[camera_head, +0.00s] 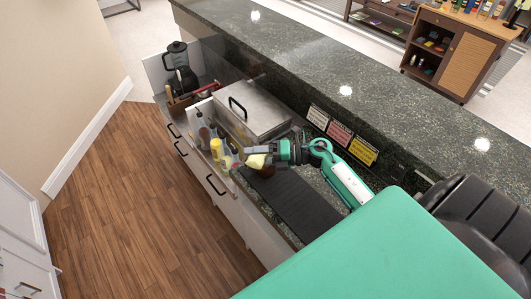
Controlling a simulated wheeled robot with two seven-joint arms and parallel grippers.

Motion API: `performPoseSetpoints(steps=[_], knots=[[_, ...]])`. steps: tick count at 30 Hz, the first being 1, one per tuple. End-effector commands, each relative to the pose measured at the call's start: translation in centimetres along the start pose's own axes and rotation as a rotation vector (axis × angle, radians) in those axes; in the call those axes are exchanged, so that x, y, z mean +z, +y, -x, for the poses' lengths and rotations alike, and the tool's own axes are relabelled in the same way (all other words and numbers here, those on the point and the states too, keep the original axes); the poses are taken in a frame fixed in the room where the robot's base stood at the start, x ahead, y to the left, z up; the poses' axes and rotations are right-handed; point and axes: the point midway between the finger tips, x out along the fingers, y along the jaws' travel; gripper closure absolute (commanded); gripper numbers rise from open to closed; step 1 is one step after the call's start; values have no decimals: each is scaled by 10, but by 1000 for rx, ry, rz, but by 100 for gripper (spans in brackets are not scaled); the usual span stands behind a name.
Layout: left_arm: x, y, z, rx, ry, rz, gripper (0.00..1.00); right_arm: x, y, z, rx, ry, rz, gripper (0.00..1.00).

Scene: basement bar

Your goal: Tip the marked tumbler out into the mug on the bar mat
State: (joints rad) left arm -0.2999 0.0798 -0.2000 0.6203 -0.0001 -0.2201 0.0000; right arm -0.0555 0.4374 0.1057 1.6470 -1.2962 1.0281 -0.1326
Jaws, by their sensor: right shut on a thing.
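My right gripper (271,154) reaches in from the right over the lower counter. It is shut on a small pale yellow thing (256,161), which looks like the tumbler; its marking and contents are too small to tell. A dark reddish-brown rounded thing (267,171), perhaps the mug, is just below it at the far end of the dark bar mat (307,211). The gripper partly hides it, and I cannot tell whether the two touch. My left gripper is not in view.
A steel lidded box (262,113) stands just behind the gripper. Several bottles (216,149) line the counter's left edge. A wooden caddy (180,108) and a blender (179,65) are farther back. The raised granite bar (300,65) bounds the right side. The near mat is clear.

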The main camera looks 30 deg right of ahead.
Motion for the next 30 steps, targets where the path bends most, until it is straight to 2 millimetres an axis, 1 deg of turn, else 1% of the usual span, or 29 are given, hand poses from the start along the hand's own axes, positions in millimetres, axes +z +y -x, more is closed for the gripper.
performPoseSetpoints(steps=[30], knots=[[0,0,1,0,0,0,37,12,4,5,48,0,-112,72]])
